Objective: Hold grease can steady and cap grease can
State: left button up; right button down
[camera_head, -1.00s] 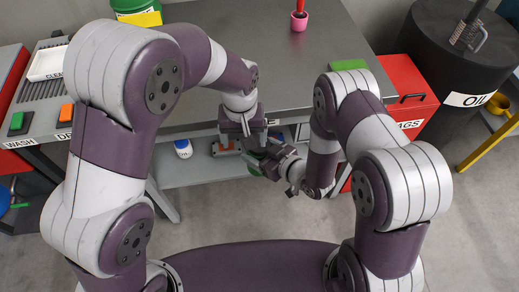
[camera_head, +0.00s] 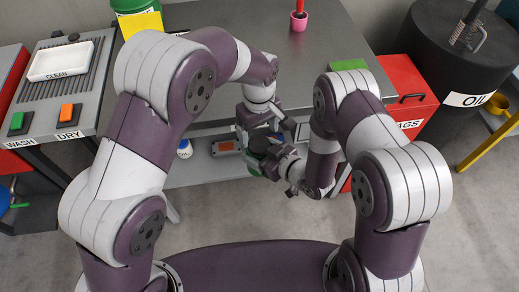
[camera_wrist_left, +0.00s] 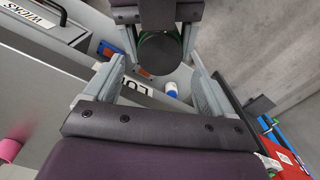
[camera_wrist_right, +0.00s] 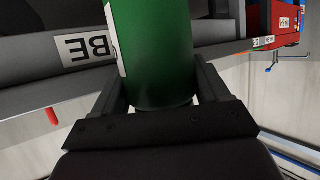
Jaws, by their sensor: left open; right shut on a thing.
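My right gripper (camera_head: 270,161) is shut on the green grease can (camera_wrist_right: 152,48), which fills the space between its fingers in the right wrist view. A white label edge shows on the can's left side. In the head view only a little green of the can (camera_head: 253,170) shows behind the grippers. My left gripper (camera_head: 266,138) is open, close above the can. In the left wrist view a dark round top with a green rim (camera_wrist_left: 160,52) shows between and beyond the left fingers; whether it is the cap or the can's dark mouth, I cannot tell.
The grey workbench (camera_head: 290,70) lies just beyond the grippers, with a lower shelf (camera_head: 205,172) under it. A blue-capped white bottle (camera_head: 184,148) and an orange item (camera_head: 226,147) are on the shelf. A red rags bin (camera_head: 408,92) stands right. The front floor is clear.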

aim_at(259, 143)
pick_arm(q)
jog(key=shift+f, duration=1.95)
jog(key=c, duration=1.1)
jog(key=m, duration=0.6)
jog(key=shift+m, duration=0.4)
jog(key=o, duration=1.2)
jog(key=shift+r, duration=2.3)
